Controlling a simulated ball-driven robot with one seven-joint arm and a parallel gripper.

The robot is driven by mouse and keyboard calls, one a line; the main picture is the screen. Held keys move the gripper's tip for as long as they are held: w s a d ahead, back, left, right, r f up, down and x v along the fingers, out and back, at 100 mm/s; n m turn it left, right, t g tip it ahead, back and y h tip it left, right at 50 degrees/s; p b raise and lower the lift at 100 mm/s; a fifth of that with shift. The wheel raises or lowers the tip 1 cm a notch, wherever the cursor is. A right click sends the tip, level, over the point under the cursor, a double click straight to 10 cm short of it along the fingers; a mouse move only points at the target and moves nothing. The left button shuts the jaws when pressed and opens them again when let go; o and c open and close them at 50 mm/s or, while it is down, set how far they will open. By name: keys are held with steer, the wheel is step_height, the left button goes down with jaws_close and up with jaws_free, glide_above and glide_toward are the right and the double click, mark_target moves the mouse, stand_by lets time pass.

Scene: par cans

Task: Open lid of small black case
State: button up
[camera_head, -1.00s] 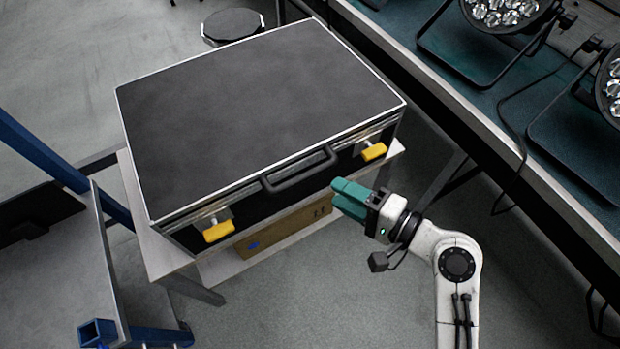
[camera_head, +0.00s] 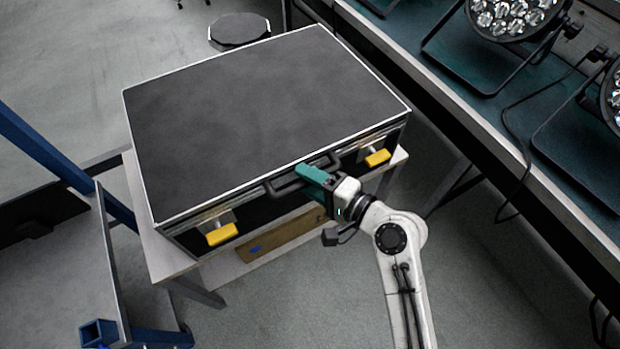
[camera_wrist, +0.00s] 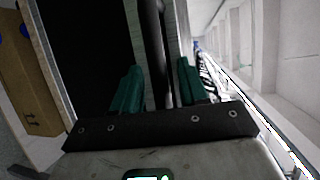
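The black case (camera_head: 260,100) with silver edges lies flat with its lid down. Its front has a dark handle (camera_head: 286,186) between a left yellow latch (camera_head: 221,234) and a right yellow latch (camera_head: 377,157). My gripper (camera_head: 305,171) has teal fingers and is at the handle's right half, partly hiding it. In the wrist view, the two fingers of my gripper (camera_wrist: 158,75) are apart, with the dark handle bar (camera_wrist: 154,40) running between them. Gaps show beside the bar, and I cannot tell whether either finger touches it.
The case stands on a light table (camera_head: 165,258). A cardboard box (camera_head: 275,240) lies below its front. A long bench (camera_head: 500,125) with stage lights (camera_head: 512,18) runs along the right. A blue-legged frame (camera_head: 98,332) stands at left. Floor in front is clear.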

jaws_close()
stand_by(0.3)
steer(key=shift+r, duration=0.1)
